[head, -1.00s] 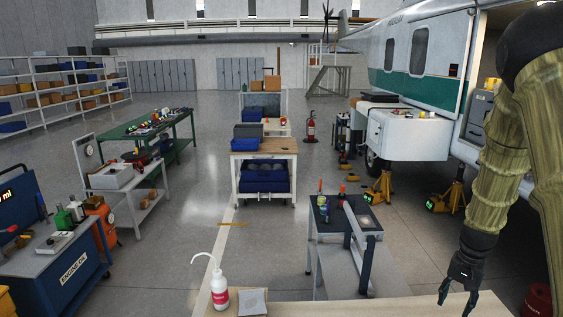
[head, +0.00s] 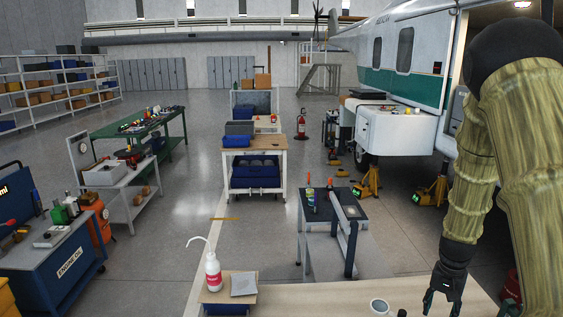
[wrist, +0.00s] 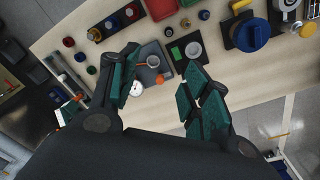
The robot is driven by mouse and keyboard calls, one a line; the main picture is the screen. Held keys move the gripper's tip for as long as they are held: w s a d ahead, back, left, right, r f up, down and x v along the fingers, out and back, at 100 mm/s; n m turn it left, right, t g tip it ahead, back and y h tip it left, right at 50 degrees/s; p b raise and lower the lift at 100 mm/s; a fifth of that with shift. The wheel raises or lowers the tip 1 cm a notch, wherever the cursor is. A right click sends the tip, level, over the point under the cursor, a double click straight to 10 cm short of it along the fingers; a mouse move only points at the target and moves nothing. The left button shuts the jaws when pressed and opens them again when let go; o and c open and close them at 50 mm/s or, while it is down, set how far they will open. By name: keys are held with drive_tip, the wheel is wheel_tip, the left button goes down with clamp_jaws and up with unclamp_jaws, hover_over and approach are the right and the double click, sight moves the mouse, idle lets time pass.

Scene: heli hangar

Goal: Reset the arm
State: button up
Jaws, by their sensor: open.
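My gripper (head: 442,296) hangs at the lower right of the head view, above the right part of a pale wooden bench (head: 330,299). In the wrist view my gripper (wrist: 160,92) shows two dark green fingers spread apart, with nothing held between them. Below the fingers on the bench are a grey tray (wrist: 153,62) with a small round white dial (wrist: 136,88) near the left finger, and a black square plate (wrist: 187,50) beside it. My arm comes down along the right edge of the head view.
A dark-topped cart (head: 335,205) stands beyond.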

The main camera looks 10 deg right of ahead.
drive_tip(key=s+a+f+n+h, duration=0.1)
drive_tip(key=s+a+f+n, duration=0.1)
drive_tip(key=s+a+f, duration=0.3)
drive_tip(key=s+a+f+n, duration=0.1)
drive_tip(key=a+f, duration=0.3)
drive_tip(key=f, duration=0.3)
drive_tip(key=s+a+f+n+y, duration=0.1)
drive_tip(key=s+a+f+n, duration=0.1)
drive_tip(key=s+a+f, duration=0.45)
drive_tip(key=s+a+f+n, duration=0.2)
drive_tip(key=s+a+f, duration=0.1)
drive_tip(key=s+a, duration=0.55)
drive_tip(key=s+a+f+n+y, duration=0.1)
drive_tip(key=s+a+f+n, duration=0.1)
drive_tip(key=s+a+f, duration=0.4)
wheel_tip(320, 180, down, 14)
drive_tip(key=s+a+b, duration=0.1)
drive_tip(key=a+b, duration=0.1)
drive_tip(key=b, duration=1.3)
drive_tip(key=shift+a, duration=0.15)
drive_tip(key=shift+r, duration=0.15)
